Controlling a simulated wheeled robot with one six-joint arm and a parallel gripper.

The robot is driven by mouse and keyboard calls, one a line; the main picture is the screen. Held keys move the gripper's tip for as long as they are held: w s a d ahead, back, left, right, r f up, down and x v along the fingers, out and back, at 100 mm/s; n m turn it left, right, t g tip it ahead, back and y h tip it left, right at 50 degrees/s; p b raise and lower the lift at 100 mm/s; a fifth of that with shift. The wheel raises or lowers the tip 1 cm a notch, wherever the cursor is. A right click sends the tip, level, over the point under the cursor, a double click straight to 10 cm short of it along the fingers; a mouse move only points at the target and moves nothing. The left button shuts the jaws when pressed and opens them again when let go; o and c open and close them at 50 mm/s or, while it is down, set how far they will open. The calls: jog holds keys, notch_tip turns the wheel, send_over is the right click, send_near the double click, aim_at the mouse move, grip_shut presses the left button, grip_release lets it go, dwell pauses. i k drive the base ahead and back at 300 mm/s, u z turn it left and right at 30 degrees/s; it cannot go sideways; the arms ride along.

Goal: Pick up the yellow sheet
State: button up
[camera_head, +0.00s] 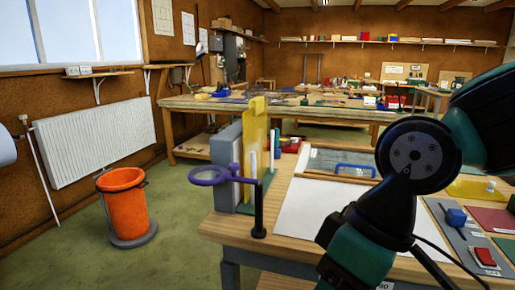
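A yellow sheet (256,135) stands upright on edge near the left end of the workbench, beside a grey upright slab (224,160). A purple ring-shaped piece (217,175) on a black post (259,211) stands in front of its lower part. A second yellow piece (468,189) lies low at the right of the bench, partly hidden by my arm; I cannot tell exactly what it is. My arm comes in from the right and reaches down past the bottom edge. My gripper does not show, and nothing is seen touching the upright yellow sheet.
A white sheet (308,212) lies on the bench, with a framed pane (335,160) and a blue handle (355,170) behind it. A blue block (456,216) and a red block (486,257) sit at right. An orange bin (125,205) stands on the open floor at left.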

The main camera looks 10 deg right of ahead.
aim_at(255, 118)
jog(key=u, duration=0.5)
jog(key=i, duration=1.1)
jog(key=u, duration=0.1)
